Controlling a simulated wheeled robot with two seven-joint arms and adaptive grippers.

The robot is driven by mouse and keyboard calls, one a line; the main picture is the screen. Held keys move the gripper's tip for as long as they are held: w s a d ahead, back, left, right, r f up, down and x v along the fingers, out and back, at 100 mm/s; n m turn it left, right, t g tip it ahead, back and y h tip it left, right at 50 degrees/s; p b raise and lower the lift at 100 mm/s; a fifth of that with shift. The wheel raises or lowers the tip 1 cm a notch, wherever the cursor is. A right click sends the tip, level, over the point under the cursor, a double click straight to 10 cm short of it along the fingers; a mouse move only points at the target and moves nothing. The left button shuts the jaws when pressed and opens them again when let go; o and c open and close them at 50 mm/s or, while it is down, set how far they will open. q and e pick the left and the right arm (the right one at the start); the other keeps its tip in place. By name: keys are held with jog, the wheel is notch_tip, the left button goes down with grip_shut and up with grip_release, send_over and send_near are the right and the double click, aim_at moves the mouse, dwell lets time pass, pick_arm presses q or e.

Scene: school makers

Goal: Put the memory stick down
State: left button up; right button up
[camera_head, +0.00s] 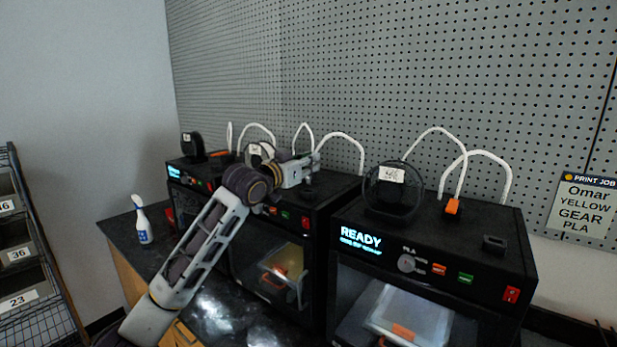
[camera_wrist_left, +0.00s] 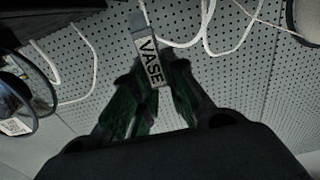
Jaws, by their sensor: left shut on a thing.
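The memory stick (camera_wrist_left: 149,62) has a pale label reading "VASE" and a grey end, seen in the left wrist view. My left gripper (camera_wrist_left: 157,80) is shut on it, with the dark green fingers on either side of the label. In the head view my left gripper (camera_head: 312,163) is above the top of the middle printer (camera_head: 335,190), close to the pegboard. The stick is too small to make out there, and I cannot tell whether it touches the printer. My right gripper is not in view.
The right printer (camera_head: 440,238) shows "READY" and carries a black spool (camera_head: 392,190). White tubes arch behind the printers. A spray bottle (camera_head: 142,220) stands on the dark counter at left. A numbered bin rack (camera_head: 30,255) is farther left. A print job sign (camera_head: 584,212) hangs at right.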

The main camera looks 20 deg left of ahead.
aim_at(308, 176)
pick_arm(q)
jog(key=shift+f, duration=1.95)
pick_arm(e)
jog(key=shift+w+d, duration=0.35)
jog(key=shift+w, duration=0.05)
